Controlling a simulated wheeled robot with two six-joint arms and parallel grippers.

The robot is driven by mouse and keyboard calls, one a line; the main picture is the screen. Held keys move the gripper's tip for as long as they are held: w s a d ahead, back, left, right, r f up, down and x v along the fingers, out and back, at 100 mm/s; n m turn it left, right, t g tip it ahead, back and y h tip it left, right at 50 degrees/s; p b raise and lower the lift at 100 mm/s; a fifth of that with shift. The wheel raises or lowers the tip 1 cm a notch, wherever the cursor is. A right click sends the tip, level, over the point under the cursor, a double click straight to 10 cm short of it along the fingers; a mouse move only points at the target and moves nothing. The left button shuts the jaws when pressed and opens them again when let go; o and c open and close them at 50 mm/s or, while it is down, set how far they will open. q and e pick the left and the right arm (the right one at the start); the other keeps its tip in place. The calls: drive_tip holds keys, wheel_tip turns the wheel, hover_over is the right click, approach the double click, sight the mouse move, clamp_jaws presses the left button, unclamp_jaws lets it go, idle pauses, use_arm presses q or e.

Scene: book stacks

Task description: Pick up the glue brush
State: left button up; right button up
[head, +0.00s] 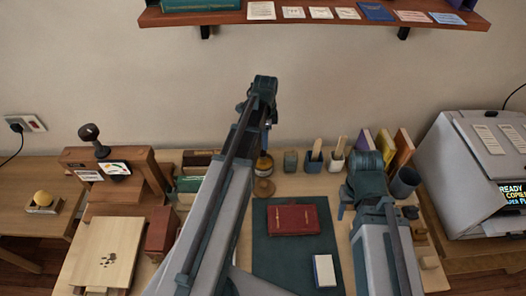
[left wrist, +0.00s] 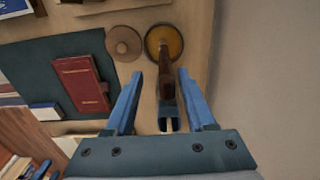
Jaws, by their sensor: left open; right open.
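The glue brush (left wrist: 166,78) has a dark brown handle and stands in a round jar of amber glue (left wrist: 163,42). In the head view the glue jar (head: 264,167) stands on the desk behind the green mat. My left gripper (left wrist: 160,75) is open, with its two blue fingers on either side of the handle and gaps showing on both sides. In the head view my left gripper (head: 268,120) is above the jar, partly hidden by its own arm. My right gripper (head: 346,203) is open and empty over the desk, right of the mat.
A round wooden lid (head: 264,187) lies in front of the jar. A red book (head: 293,219) lies on the green mat (head: 276,258). Pots with tools (head: 314,162) stand right of the jar. A shelf (head: 330,17) hangs above. A printer (head: 465,165) stands at right.

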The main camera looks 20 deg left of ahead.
sight(263, 156)
use_arm(q)
drive_tip(key=shift+f, duration=0.1)
drive_tip(key=f+b, duration=0.3)
drive_tip(key=a+f+b, duration=0.1)
drive_tip(key=f+b, duration=0.1)
drive_tip(key=shift+w, duration=0.2)
clamp_jaws()
